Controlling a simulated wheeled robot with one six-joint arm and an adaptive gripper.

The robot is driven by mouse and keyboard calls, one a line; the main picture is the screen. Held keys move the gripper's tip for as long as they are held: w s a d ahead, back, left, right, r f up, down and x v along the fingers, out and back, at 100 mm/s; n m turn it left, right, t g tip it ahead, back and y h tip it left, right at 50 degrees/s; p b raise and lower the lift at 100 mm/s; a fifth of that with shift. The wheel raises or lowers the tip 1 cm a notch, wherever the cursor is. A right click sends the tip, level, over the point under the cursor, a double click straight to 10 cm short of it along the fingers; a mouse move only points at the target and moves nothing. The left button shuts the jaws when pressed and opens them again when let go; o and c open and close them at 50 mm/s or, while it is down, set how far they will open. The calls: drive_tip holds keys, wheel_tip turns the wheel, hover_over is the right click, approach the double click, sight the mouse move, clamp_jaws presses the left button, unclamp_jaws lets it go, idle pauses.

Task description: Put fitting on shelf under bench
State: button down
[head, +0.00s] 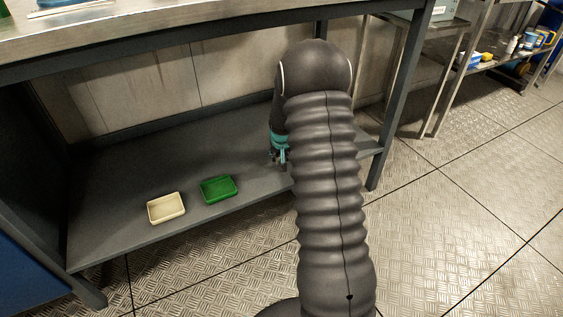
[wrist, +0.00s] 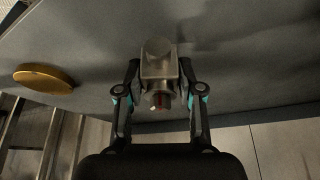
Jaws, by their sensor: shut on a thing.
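My gripper (wrist: 160,80) is shut on the fitting (wrist: 158,52), a grey metal block with a round end, in the wrist view. In the head view my gripper (head: 279,157) is low under the bench (head: 190,45), over the right part of its dark grey shelf (head: 115,185). The shelf (wrist: 85,35) fills the upper part of the wrist view behind the fitting. I cannot tell whether the fitting touches the shelf. My arm hides the fitting in the head view.
A cream tray (head: 166,221) and a green tray (head: 218,200) stand near the shelf's front edge, left of my gripper. A round golden disc (wrist: 44,78) shows at the left of the wrist view. The bench leg (head: 393,105) is right of my arm. The shelf's left part is clear.

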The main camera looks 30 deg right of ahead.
drive_tip(key=shift+f, duration=1.35)
drive_tip(key=shift+f, duration=0.1)
drive_tip(key=c, duration=0.7)
unclamp_jaws()
